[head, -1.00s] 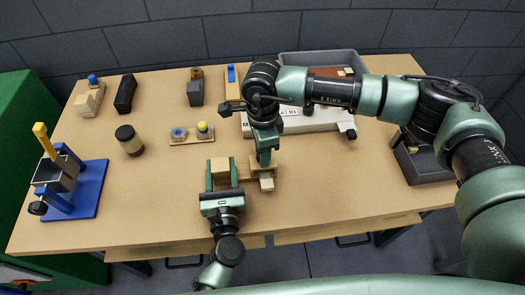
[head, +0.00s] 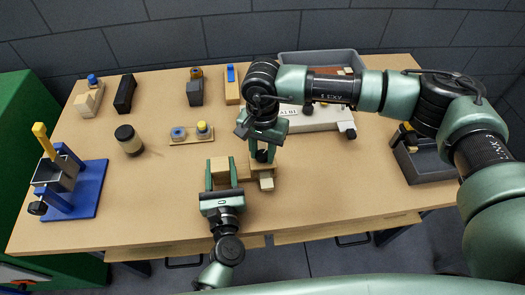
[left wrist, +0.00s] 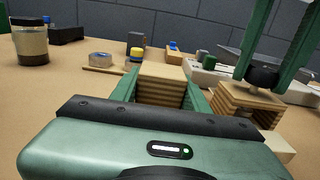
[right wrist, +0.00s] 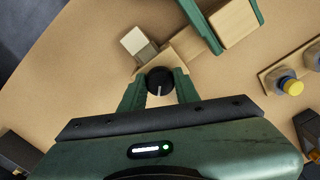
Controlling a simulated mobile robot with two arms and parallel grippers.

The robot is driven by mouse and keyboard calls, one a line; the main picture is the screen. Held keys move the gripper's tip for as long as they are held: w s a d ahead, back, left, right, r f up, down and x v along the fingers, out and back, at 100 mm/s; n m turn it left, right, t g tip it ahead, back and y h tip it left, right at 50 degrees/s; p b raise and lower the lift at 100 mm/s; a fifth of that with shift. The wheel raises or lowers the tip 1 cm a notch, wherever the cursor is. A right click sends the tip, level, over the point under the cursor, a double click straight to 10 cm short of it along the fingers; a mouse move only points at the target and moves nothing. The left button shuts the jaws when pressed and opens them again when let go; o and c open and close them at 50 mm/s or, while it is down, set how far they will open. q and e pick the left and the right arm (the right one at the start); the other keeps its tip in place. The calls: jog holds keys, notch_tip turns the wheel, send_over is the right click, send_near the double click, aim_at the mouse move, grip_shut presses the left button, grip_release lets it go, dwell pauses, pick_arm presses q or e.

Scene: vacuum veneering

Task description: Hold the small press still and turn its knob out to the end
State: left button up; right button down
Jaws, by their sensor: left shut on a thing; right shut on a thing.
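The small press is of light layered wood; its body (head: 258,173) stands near the table's front middle. Its wooden block (left wrist: 162,92) sits between the fingers of my left gripper (head: 221,163), which is shut on it. The press's black knob (right wrist: 160,80) has a pale pointer line and sits on top of the body. It also shows in the left wrist view (left wrist: 262,78). My right gripper (head: 262,152) points down over the press and is shut on the knob, one finger on each side. A small pale block (right wrist: 138,40) sticks out at the press's front.
A wooden holder (head: 190,139) with blue and yellow-topped pieces lies just behind. A dark-lidded jar (head: 129,140) stands to the left, and a blue-based clamp stand (head: 88,195) farther left. A white device (head: 325,120) is behind on the right. A grey bin (head: 428,162) sits far right.

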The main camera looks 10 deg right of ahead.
aim_at(263, 154)
jog(key=n, duration=0.3)
jog(key=shift+s+d+f+n, duration=0.15)
jog(key=shift+f+n, duration=0.1)
jog(key=shift+n, duration=2.05)
jog(key=c, duration=1)
grip_release()
jog(key=shift+c, duration=0.2)
jog(key=shift+w, duration=0.2)
jog(key=shift+r, duration=0.1)
jog(key=shift+r, duration=0.1)
notch_tip(263, 154, up, 12)
